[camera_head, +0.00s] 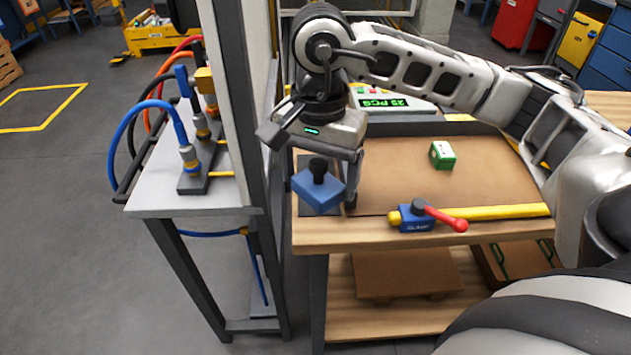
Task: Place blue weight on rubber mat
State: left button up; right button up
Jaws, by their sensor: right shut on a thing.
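The blue weight (318,191), a block with a black knob on top, is at the left end of the wooden workbench, over the dark rubber mat (304,163). It covers much of the mat. I cannot tell whether its underside touches the mat. My right gripper (340,182) points down from above and is shut on the blue weight; the grip itself is partly hidden. My left gripper is out of view.
A blue clamp (415,219) with a red handle and a yellow bar lies along the bench's front edge. A green box (442,155) stands on the brown bench top. A scale display (384,103) is behind my arm. A grey post (235,90) rises close on the left.

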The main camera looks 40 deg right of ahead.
jog(key=s+d+r+m+b, duration=0.1)
jog(key=s+d+r+m, duration=0.2)
jog(key=m, duration=0.9)
jog(key=w+d+f, duration=0.1)
jog(key=w+f, duration=0.1)
jog(key=w, duration=0.2)
jog(key=w+d+f+p, duration=0.1)
jog(key=w+f, duration=0.2)
jog(key=w, duration=0.1)
jog(key=w+d+f, duration=0.2)
jog(key=w+f, duration=0.1)
jog(key=w, duration=0.2)
jog(key=shift+w+d+f, duration=0.15)
jog(key=shift+w+f, duration=0.2)
jog(key=shift+f, duration=0.3)
jog(key=shift+w+f+p, duration=0.1)
jog(key=shift+f+p, duration=0.45)
jog(key=shift+f, duration=1)
jog(key=shift+f, duration=0.1)
jog(key=o, duration=1.6)
jog(key=shift+f, duration=0.15)
notch_tip(320, 180, up, 12)
jog(key=shift+r+b, duration=0.2)
jog(key=shift+b, duration=0.2)
